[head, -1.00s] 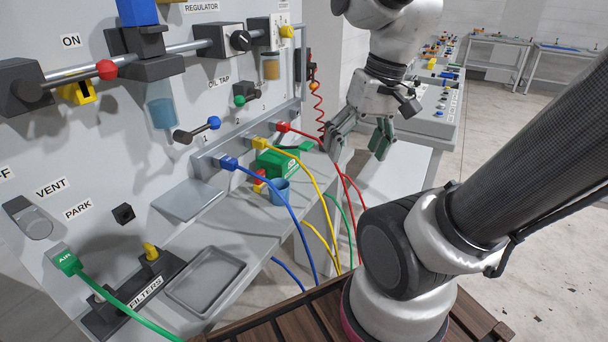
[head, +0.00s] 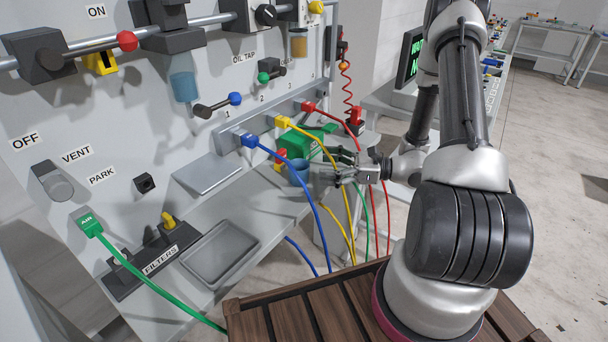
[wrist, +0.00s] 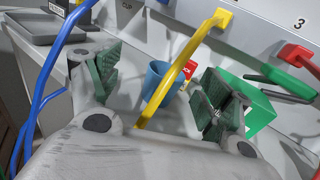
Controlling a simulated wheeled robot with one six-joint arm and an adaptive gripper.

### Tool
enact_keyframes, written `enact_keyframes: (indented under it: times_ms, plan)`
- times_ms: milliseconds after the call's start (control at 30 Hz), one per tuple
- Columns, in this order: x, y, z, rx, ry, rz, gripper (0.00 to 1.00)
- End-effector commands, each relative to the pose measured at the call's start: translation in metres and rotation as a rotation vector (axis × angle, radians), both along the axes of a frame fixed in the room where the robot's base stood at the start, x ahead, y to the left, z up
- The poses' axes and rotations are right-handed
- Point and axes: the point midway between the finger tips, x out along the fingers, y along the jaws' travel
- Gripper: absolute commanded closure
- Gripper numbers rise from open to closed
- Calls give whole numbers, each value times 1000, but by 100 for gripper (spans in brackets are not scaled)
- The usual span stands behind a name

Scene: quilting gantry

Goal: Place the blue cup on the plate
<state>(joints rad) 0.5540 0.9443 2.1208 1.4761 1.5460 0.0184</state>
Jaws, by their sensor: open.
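The blue cup (head: 298,172) stands upright on the bench ledge, left of the green box. In the wrist view the cup (wrist: 157,76) shows between my fingers, beyond them, with the yellow hose crossing partly in front of it. My gripper (head: 334,168) is open and empty, just right of the cup and pointing left towards it. A flat light grey plate (head: 207,172) sits at the panel, left of the cup. A shallow grey rimmed tray (head: 219,254) lies nearer on the ledge; I cannot tell for certain which the task calls the plate.
Blue (head: 316,207), yellow (head: 318,150) and red (head: 352,148) hoses arch from the panel sockets around the cup and gripper. A green box (head: 301,144) and a small red-and-yellow item (head: 280,159) stand behind the cup. A green hose (head: 150,283) hangs front left.

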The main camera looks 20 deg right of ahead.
Motion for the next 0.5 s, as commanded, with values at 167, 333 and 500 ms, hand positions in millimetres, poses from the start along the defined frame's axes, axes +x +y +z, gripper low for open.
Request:
enact_keyframes:
  times_ms: [167, 333, 500]
  plan:
    - [12, -8, -20, 55, 34, -86, 21]
    - [22, 8, -21, 58, 35, -90, 21]
    - [32, 29, -23, 57, 37, -87, 21]
